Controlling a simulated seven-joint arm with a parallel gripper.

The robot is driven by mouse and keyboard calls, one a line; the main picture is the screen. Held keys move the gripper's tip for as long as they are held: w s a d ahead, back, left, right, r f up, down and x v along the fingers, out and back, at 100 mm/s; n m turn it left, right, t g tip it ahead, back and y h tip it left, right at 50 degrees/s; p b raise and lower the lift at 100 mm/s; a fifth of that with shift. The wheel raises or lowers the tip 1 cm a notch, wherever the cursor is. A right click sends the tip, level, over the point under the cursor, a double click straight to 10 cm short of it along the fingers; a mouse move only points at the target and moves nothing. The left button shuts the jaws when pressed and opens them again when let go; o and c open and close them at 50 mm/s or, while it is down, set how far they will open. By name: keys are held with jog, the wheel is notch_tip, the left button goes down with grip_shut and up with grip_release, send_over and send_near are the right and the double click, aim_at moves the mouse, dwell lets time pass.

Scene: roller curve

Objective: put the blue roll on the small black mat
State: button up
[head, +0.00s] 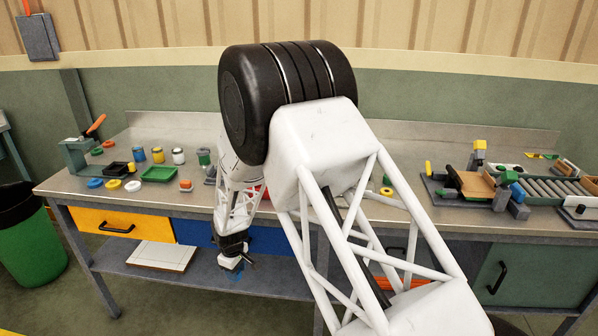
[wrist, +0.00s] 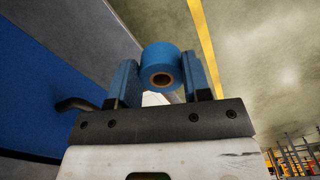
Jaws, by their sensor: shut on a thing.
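The blue roll (wrist: 161,68) is pinched between the two blue fingers of my gripper (wrist: 165,80) in the wrist view, with its brown core facing the camera. In the head view my gripper (head: 232,268) hangs low in front of the workbench, below its top and near the blue drawer. The roll is too small there to make out clearly. A small black square piece (head: 117,169) lies on the left part of the bench top; I cannot tell whether it is a mat or a shallow tray.
Near it on the bench top (head: 330,140) are a green tray (head: 159,174), several coloured rings and jars. The blue drawer (head: 265,240), the yellow drawer (head: 105,222) and a lower shelf (head: 280,280) are close to my gripper. My arm hides the middle of the bench.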

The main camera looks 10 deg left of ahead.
jog(key=s+a+r+n, duration=0.2)
jog(key=a+r+n, duration=0.15)
jog(key=r, duration=1.05)
jog(key=s+a+r+n, duration=0.2)
jog(key=a+r+n, duration=0.15)
jog(key=r, duration=1.05)
jog(key=w+r, duration=0.4)
jog(key=r, duration=0.5)
jog(key=w+d+m, duration=0.4)
jog(key=w+m, duration=0.1)
jog(key=w, duration=0.6)
jog(key=w+d+m, duration=0.3)
jog(key=w+m, duration=0.3)
jog(key=w, duration=0.5)
jog(key=w+d+f+m, duration=0.3)
jog(key=w+d+m, duration=0.2)
jog(key=w+d, duration=0.3)
jog(key=w+d+f+m, duration=0.4)
jog(key=w+d, duration=0.3)
jog(key=w, duration=0.5)
jog(key=shift+w+d+m, duration=0.3)
jog(key=shift+d+m, duration=0.05)
jog(key=shift+m, duration=0.45)
jog(key=shift+f, duration=0.15)
